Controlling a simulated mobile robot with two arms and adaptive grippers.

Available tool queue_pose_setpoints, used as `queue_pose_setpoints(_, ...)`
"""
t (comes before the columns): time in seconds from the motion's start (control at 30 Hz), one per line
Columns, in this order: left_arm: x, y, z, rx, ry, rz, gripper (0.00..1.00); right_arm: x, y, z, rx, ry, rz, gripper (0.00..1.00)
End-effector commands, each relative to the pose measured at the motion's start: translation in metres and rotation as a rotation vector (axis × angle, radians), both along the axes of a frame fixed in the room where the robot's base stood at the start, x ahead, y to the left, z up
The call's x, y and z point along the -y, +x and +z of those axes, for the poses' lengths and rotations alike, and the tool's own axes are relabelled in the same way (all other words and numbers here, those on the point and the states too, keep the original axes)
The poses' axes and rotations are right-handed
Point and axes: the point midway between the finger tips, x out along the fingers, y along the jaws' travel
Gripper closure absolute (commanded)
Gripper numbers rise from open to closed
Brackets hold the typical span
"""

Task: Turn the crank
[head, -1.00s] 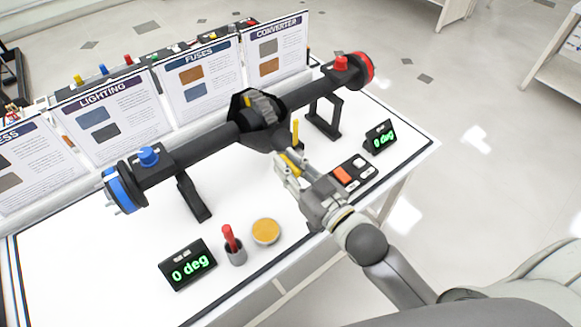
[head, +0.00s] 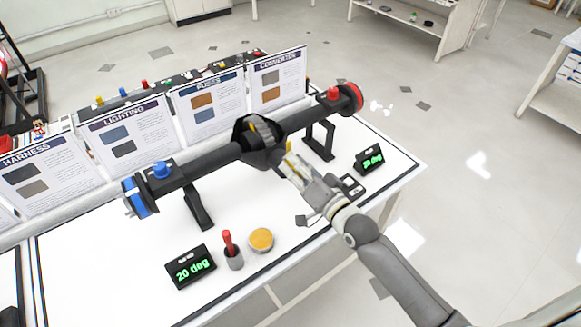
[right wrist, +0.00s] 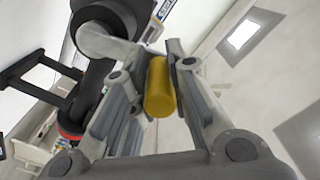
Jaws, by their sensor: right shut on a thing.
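The crank's yellow handle (right wrist: 158,90) sits between the two fingers of my right gripper (right wrist: 155,62) in the right wrist view. In the head view, my right gripper (head: 291,167) is shut on this handle (head: 288,146), just in front of the round black housing (head: 262,153) at the middle of the dark axle (head: 216,166). The crank's arm is mostly hidden by the gripper. The front left display (head: 190,268) reads 20 deg. The right display (head: 369,159) seems to read 20 deg too, but is small. My left gripper is not in view.
The axle rests on black stands (head: 198,207) on a white table (head: 120,255). Upright information boards (head: 128,137) line the back.

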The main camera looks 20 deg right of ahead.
Motion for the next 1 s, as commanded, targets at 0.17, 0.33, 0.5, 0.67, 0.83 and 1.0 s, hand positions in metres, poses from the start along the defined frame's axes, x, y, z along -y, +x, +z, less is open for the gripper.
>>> queue_pose_setpoints(0.17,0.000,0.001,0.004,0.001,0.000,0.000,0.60,0.008,0.003,0.001,-0.037,0.100,-0.002,1.00)
queue_pose_setpoints(0.33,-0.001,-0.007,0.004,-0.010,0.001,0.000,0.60,0.013,0.004,0.001,-0.060,0.165,-0.003,1.00)
queue_pose_setpoints(0.5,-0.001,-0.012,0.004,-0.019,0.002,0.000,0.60,0.015,0.005,0.001,-0.073,0.200,-0.003,1.00)
queue_pose_setpoints(0.67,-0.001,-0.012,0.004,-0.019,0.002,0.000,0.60,0.015,0.005,0.000,-0.078,0.211,-0.003,1.00)
queue_pose_setpoints(0.83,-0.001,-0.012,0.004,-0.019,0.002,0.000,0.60,0.015,0.005,0.000,-0.079,0.211,-0.002,1.00)
queue_pose_setpoints(1.0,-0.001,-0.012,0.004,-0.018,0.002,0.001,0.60,0.015,0.005,0.000,-0.080,0.210,-0.003,0.82)
